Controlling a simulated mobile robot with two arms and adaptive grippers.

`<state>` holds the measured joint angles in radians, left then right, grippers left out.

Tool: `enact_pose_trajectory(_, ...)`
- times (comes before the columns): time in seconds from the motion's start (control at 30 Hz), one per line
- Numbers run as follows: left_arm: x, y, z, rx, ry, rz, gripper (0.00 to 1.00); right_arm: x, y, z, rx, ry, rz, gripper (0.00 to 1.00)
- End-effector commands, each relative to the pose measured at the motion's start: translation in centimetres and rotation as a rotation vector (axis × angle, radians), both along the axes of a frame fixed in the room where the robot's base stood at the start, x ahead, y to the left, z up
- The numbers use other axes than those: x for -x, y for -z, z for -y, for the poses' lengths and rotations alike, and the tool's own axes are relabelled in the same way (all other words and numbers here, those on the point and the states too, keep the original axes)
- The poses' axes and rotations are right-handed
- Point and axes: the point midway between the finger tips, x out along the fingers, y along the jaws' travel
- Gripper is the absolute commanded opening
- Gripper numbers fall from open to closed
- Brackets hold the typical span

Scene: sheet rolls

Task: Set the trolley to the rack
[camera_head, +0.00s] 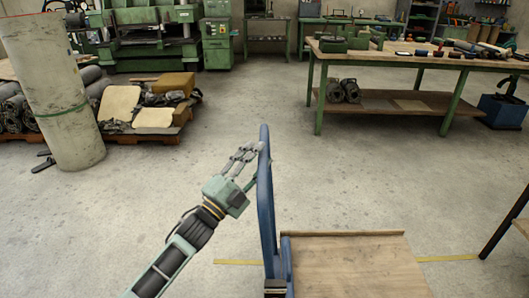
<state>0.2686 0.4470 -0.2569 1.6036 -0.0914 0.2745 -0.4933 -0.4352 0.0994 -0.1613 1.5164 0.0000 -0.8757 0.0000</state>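The trolley has an upright blue handle (266,205) and a flat wooden deck (350,268), seen at the bottom centre. My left gripper (259,156) is at the upper part of the handle. Its fingers reach around the blue bar and look closed on it, with a bit of finger showing on the bar's right side. My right gripper is not in view. No rack can be made out for certain; a dark-legged frame with a wooden shelf (523,224) is cut off at the right edge.
A yellow floor line (447,258) runs beside the trolley. A workbench (440,62) with tools stands at the back right. A tall roll (55,95) and a loaded pallet (150,130) stand at the left. The middle floor is clear.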

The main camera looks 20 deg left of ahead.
Motion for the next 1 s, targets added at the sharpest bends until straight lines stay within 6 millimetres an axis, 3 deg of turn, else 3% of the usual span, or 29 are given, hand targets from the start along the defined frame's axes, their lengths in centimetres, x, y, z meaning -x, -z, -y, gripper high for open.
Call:
enact_pose_trajectory(0.2,-1.9,-0.9,0.8,0.001,0.0,-0.001,0.39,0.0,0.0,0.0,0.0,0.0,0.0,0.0)
enact_pose_trajectory(0.5,-2.2,-0.9,1.0,0.001,0.0,-0.002,0.39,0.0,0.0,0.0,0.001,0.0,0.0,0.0)
enact_pose_trajectory(0.93,-2.2,-0.9,0.9,0.001,0.0,-0.003,0.02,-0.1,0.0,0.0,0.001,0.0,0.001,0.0)
enact_pose_trajectory(1.0,-2.2,-0.9,0.9,0.001,0.0,-0.003,0.0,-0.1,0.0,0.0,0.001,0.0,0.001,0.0)
